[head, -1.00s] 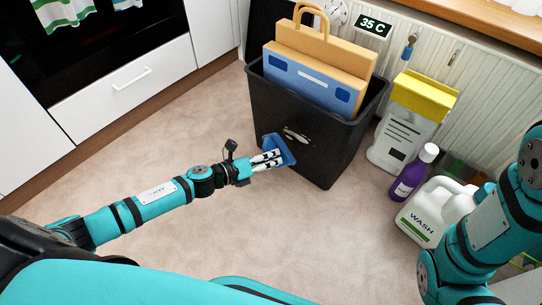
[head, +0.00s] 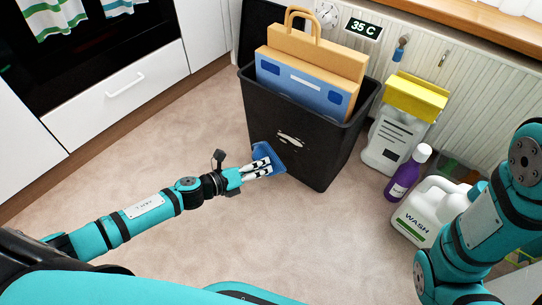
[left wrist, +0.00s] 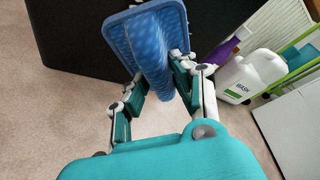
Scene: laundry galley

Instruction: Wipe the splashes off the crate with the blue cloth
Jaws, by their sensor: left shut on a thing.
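The crate (head: 335,145) is a tall black open-topped bin on the floor. A pale, irregular mark (head: 290,140) shows on its front face. My left gripper (head: 264,166) is shut on the blue cloth (head: 268,152), a flat blue pad, at the crate's lower left front. In the left wrist view the cloth (left wrist: 172,28) spreads beyond the fingers, with the dark crate (left wrist: 85,38) behind it. I cannot tell whether the cloth touches the crate. My right arm is at the right edge; its gripper is out of view.
A tan and blue bag (head: 310,75) stands in the crate. A yellow-topped container (head: 395,135), a purple bottle (head: 405,175) and a white WASH jug (head: 425,212) stand to its right. A white drawer (head: 120,92) is at left. The floor (head: 150,150) between is clear.

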